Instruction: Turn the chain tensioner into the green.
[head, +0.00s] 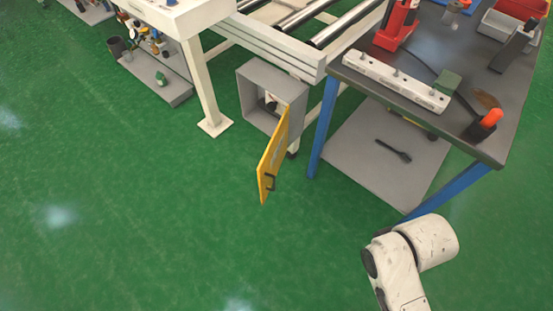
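A grey box (254,115) stands under the roller conveyor, next to its white leg. Its yellow door (271,163) hangs open toward me, with a dark handle low on its outer edge. A small white and dark part (270,103) shows inside the box, half hidden by the door and the box wall. I cannot tell whether it is the chain tensioner, and no green mark can be made out there. My white arm is at the bottom right, well apart from the box. My gripper is out of view.
A blue-legged workbench (486,142) stands on the right, with a power strip (394,81), a red tool (397,24) and bins on top. A dark brush-like tool (394,150) lies on its lower shelf. The green floor (130,220) is clear at left and front.

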